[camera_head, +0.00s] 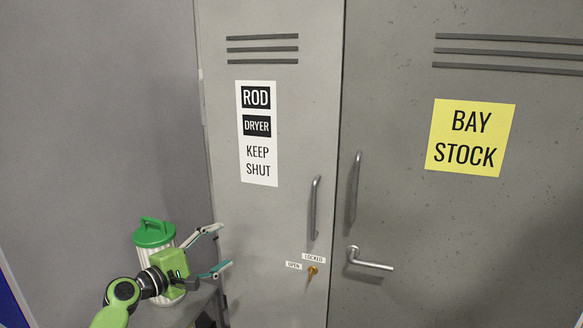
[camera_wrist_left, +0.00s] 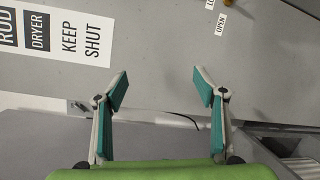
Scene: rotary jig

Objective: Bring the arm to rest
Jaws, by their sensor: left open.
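My left gripper (camera_head: 224,250) is in the lower left of the head view, in front of the narrow cabinet door (camera_head: 265,215). Its two fingers are spread wide with nothing between them. In the left wrist view, the open fingers (camera_wrist_left: 160,88) point toward the grey door, with the "ROD DRYER KEEP SHUT" sign (camera_wrist_left: 55,30) at upper left and the "OPEN" label (camera_wrist_left: 221,24) at upper right. My right gripper is not in either view.
A green-lidded container (camera_head: 154,233) stands behind my left gripper. The narrow door has a bar handle (camera_head: 315,208) and a brass key (camera_head: 312,270) in a lock. The wide door with the yellow "BAY STOCK" sign (camera_head: 470,137) has a bar handle (camera_head: 354,188) and a lever (camera_head: 370,263).

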